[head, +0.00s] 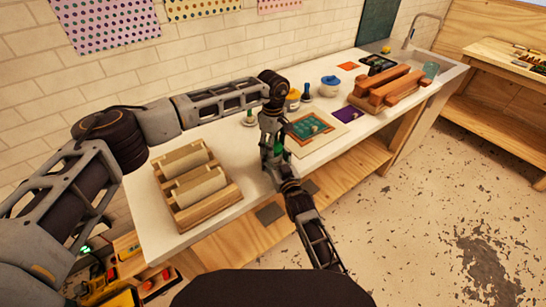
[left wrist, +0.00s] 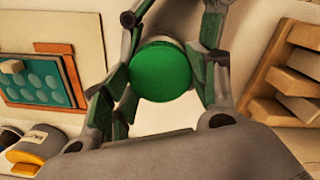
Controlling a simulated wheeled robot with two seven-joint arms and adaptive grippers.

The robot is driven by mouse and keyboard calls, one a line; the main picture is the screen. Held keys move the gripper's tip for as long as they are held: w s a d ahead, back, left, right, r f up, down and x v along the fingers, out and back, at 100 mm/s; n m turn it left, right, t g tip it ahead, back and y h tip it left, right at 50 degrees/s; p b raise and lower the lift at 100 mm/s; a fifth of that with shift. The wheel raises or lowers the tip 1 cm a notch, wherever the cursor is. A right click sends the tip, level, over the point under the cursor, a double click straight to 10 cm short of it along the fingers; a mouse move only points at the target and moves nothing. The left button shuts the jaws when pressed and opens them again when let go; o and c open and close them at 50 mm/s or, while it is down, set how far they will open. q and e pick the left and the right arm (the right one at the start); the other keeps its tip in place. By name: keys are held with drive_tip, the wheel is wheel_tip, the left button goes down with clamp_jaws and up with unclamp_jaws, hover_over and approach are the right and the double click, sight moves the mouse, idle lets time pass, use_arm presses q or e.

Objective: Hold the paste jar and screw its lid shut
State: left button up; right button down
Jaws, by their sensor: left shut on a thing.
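The round green lid (left wrist: 162,72) shows face-on in the left wrist view, with a pale sliver of the paste jar (left wrist: 160,39) behind its upper edge. My left gripper (left wrist: 162,80) is shut on the lid, its green-padded fingers on both sides. In the head view my left gripper (head: 272,138) points down over the front part of the bench. My right gripper (head: 277,163) comes up from below, close under the left one. The two grippers hide most of the jar, and the right fingers are too small and covered to read.
A wooden rack with two rolls (head: 190,185) stands on the white bench (head: 225,140) to the left. A framed teal panel (head: 308,130) lies just right of the grippers. Behind it are a yellow-lidded pot (head: 292,100) and a blue-lidded jar (head: 329,86). Brown blocks (head: 388,88) lie further right.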

idle(0.3)
use_arm(q)
drive_tip(key=o, duration=1.1)
drive_tip(key=shift+r, duration=2.25)
drive_tip(key=shift+c, duration=0.3)
